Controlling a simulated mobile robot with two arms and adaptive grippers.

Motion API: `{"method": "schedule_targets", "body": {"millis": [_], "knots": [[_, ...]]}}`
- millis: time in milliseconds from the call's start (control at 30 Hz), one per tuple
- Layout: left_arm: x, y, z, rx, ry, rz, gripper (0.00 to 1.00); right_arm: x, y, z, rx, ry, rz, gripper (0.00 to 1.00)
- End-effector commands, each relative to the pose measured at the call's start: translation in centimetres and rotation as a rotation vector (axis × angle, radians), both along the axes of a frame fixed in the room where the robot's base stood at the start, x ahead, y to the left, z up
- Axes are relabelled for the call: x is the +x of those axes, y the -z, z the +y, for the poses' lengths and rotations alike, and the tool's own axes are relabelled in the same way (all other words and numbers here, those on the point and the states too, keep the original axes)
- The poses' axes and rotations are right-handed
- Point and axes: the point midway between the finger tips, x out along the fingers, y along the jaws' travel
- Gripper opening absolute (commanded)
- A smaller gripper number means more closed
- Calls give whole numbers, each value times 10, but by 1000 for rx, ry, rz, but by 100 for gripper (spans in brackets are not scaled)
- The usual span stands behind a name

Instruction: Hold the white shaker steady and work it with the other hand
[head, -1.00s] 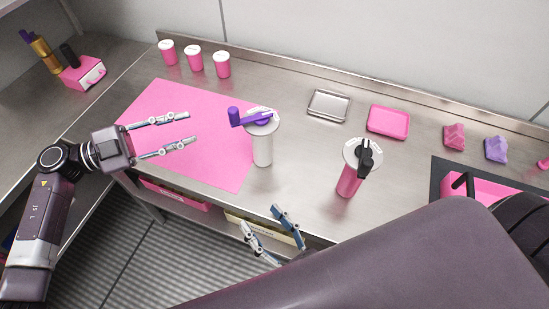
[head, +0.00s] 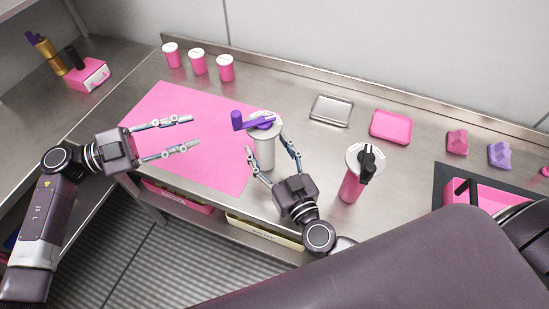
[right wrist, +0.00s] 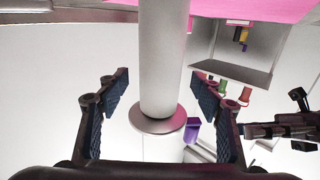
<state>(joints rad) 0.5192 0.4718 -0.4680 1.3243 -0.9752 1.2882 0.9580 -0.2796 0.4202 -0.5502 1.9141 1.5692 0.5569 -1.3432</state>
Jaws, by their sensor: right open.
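The white shaker (head: 264,152) stands upright at the right edge of the pink mat, with a purple crank handle (head: 250,121) on its lid. My right gripper (head: 267,148) is open, its fingers on either side of the shaker's body. In the right wrist view the white shaker (right wrist: 160,55) rises between the fingers of this gripper (right wrist: 161,88), with a gap on both sides. My left gripper (head: 195,131) is open and empty above the pink mat, left of the shaker.
A pink shaker with a black handle (head: 352,186) stands to the right of my right gripper. The pink mat (head: 165,105) is otherwise clear. Several pink cups (head: 197,63), a metal tray (head: 331,110) and a pink tray (head: 390,127) sit along the back.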

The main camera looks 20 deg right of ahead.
Motion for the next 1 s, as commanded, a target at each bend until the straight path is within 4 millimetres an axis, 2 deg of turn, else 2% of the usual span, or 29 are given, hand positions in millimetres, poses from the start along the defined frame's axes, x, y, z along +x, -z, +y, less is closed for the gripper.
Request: {"method": "schedule_targets", "body": {"millis": [100, 200, 567, 1000], "knots": [[0, 0, 0, 0, 0, 0, 29, 16, 0, 1, -1, 1, -2, 60], [0, 0, 0, 0, 0, 0, 29, 24, 0, 2, 0, 0, -1, 60], [0, 0, 0, 0, 0, 0, 29, 28, 0, 3, 0, 0, 0, 60], [0, 0, 0, 0, 0, 0, 29, 28, 0, 3, 0, 0, 0, 12]]}}
